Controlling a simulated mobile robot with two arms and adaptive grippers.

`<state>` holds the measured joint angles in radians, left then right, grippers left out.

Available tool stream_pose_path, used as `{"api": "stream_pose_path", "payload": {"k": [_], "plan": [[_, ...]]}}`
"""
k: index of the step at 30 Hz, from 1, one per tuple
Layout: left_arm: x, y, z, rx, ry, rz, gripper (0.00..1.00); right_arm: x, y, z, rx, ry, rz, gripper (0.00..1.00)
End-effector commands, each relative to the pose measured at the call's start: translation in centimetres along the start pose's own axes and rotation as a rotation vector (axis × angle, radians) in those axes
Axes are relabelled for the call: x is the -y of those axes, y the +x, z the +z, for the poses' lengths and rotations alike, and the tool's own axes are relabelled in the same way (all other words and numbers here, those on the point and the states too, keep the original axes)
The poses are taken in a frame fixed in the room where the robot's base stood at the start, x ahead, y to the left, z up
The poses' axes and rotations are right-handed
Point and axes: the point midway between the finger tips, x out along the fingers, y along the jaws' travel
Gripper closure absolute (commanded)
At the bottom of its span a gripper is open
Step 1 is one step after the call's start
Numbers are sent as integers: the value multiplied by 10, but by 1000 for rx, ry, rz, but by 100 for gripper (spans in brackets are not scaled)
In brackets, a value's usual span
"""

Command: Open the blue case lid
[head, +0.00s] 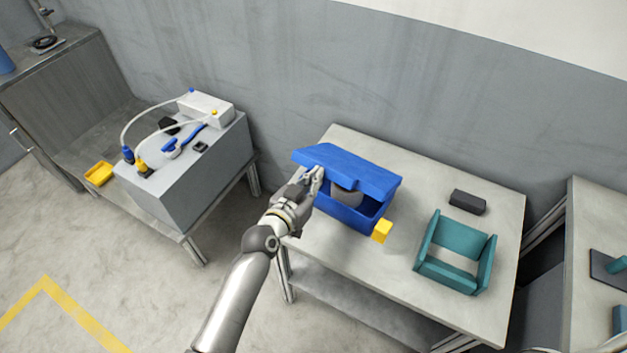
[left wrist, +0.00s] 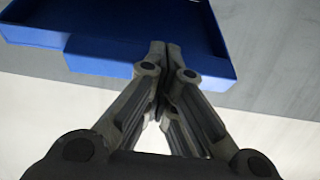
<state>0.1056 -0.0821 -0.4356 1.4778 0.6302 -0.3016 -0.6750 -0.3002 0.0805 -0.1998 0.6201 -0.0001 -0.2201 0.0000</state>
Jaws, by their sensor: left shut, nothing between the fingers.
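The blue case stands on the middle table in the head view. Its lid (head: 347,170) is raised part of the way and tilted above the body (head: 345,213). A grey round thing (head: 346,197) shows inside through the front gap. My left gripper (head: 317,174) is at the lid's left front corner, with its fingers shut and nothing between them. In the left wrist view the shut fingertips (left wrist: 165,46) overlap the blue lid (left wrist: 200,30); whether they touch it I cannot tell. My right gripper is not in view.
A yellow block (head: 382,231) sits by the case's front right corner. A teal open cradle (head: 457,252) and a dark box (head: 467,202) stand to the right on the table (head: 398,262). A grey wall (head: 400,90) rises behind. A grey unit with cables (head: 205,165) stands left.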

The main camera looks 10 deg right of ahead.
Motion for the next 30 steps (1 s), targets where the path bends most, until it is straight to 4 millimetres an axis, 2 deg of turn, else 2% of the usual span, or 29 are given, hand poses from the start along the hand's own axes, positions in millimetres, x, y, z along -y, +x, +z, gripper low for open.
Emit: {"api": "stream_pose_path", "payload": {"k": [5,18,30], "plan": [[0,5,-4,-1,0,1,100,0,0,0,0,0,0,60],[-1,36,-24,0,-1,2,100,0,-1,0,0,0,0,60],[0,38,-25,1,0,1,100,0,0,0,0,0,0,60]]}}
